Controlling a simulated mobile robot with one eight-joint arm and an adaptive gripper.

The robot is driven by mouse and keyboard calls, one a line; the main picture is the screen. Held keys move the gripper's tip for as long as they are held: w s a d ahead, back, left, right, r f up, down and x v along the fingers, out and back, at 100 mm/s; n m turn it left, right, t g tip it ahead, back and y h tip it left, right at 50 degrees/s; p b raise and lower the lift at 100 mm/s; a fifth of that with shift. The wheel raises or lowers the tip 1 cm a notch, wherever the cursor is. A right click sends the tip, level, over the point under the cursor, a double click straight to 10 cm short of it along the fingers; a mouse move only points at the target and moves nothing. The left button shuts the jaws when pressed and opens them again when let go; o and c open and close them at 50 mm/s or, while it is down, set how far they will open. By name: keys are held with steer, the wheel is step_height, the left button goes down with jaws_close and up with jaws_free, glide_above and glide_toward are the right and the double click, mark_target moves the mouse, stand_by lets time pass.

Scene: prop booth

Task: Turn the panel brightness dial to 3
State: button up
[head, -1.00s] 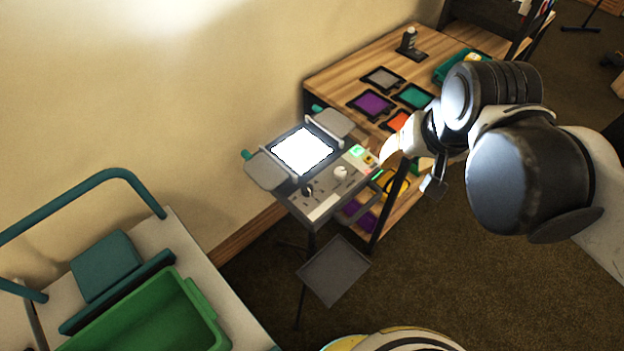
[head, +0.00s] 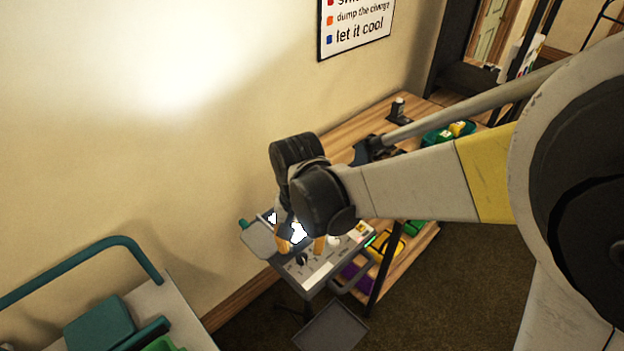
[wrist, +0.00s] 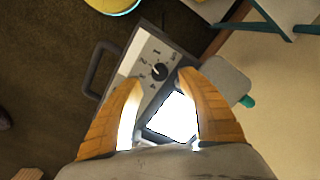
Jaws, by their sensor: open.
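A grey control console (head: 318,270) stands beside the wooden table, with a lit white panel (head: 298,233) partly hidden by my gripper. A black dial (head: 302,259) sits on its light strip; it also shows in the wrist view (wrist: 159,72), ringed by small marks. I cannot read clearly which mark it points to. A pale knob (head: 333,242) sits farther right on the console. My gripper (wrist: 159,80) is open and empty, its orange fingers pointing down over the console. In the wrist view the dial lies between the fingertips, apart from them.
A grey handle (wrist: 97,70) sticks out from the console's edge. A grey tray (head: 331,327) is low in front. The wooden table (head: 375,118) is behind, partly hidden by my arm. A trolley with a teal rail (head: 130,243) stands at the left, near the wall.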

mark_target(302, 256)
step_height(302, 256, down, 4)
steer(key=shift+f+b, duration=0.25)
steer(key=shift+b, duration=0.25)
jaws_close()
steer(key=n+b, duration=0.1)
steer(key=n, duration=1.1)
steer(key=shift+b, duration=0.35)
steer(key=shift+n, duration=0.3)
